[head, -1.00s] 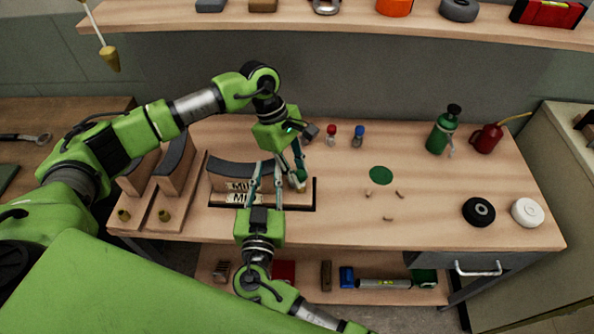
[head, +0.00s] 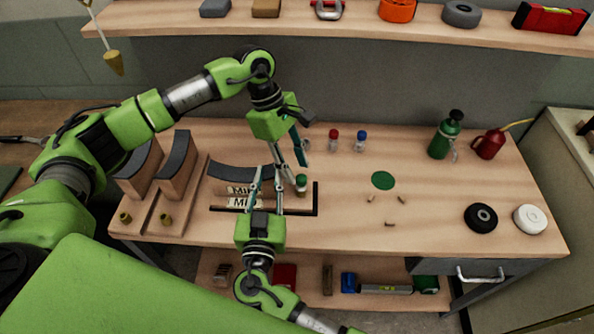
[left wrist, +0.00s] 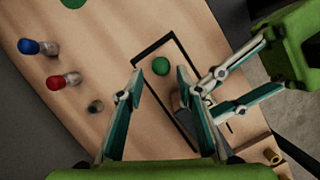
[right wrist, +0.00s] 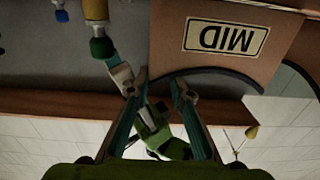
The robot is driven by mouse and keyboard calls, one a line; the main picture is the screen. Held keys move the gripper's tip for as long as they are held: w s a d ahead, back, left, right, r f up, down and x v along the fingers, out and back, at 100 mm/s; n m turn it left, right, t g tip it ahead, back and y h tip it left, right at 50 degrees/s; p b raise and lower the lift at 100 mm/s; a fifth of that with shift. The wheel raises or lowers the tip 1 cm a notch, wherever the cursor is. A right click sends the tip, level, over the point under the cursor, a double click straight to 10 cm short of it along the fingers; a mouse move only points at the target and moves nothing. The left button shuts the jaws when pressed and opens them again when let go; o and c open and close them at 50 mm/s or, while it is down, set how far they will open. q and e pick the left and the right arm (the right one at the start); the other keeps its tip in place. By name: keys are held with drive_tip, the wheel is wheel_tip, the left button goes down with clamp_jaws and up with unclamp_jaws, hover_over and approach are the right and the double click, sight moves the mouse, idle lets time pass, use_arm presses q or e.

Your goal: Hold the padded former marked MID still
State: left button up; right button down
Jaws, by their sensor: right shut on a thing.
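The padded former marked MID (head: 225,172) stands upright on the bench, in a black outlined area, with its dark curved pad on top. Its MID label is upside down in the right wrist view (right wrist: 225,37). My right gripper (head: 268,172) is shut on the former's right part; its fingertips are partly hidden in the head view. My left gripper (head: 289,160) is open and empty above a green-capped bottle (head: 301,186). The bottle's cap (left wrist: 160,66) shows between the left fingers, apart from them, in the left wrist view.
Two more padded formers (head: 174,165) stand at the left. Red-capped (head: 333,140) and blue-capped (head: 361,141) bottles stand behind. A green disc (head: 382,180) and small brown pieces (head: 389,224) lie right of my arms. A black roll (head: 481,218) sits farther right.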

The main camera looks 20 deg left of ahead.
use_arm(q)
drive_tip(key=shift+a+r, duration=0.2)
drive_tip(key=shift+a, duration=0.3)
use_arm(e)
drive_tip(key=shift+w+d+f, duration=0.2)
drive_tip(key=shift+w+d, duration=0.05)
drive_tip(key=shift+d, duration=0.15)
drive_tip(key=c, duration=1.7)
unclamp_jaws()
use_arm(q)
drive_tip(key=shift+f, duration=0.15)
drive_tip(key=shift+d, duration=0.2)
use_arm(e)
drive_tip(key=shift+s+a+r, duration=0.1)
drive_tip(key=shift+a+r, duration=0.1)
drive_tip(key=shift+r, duration=0.05)
